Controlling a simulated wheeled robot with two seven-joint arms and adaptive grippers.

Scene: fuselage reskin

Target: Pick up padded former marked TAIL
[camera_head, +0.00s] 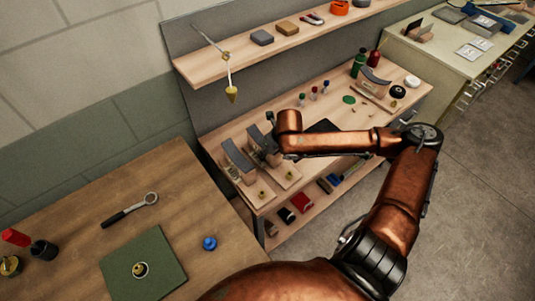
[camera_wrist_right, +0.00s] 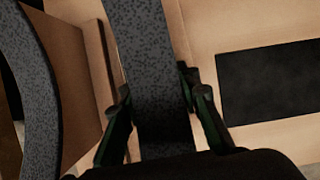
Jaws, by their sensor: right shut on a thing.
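My right gripper (camera_head: 262,150) reaches down to the workbench at the back. In the right wrist view its two fingers (camera_wrist_right: 163,108) are closed on either side of a dark speckled padded former (camera_wrist_right: 155,60). A second padded former (camera_head: 238,160) stands just left of it on a wooden base, and also shows in the right wrist view (camera_wrist_right: 35,80). A third padded former (camera_head: 376,76) stands at the far right of the bench. No TAIL marking is legible on any of them. My left gripper is not in view.
A dark mat (camera_head: 323,127) lies right of the held former, and also shows in the right wrist view (camera_wrist_right: 268,82). Small bottles (camera_head: 313,93) stand behind. A shelf (camera_head: 220,65) overhangs the bench. A plumb bob (camera_head: 231,94) hangs at its left.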

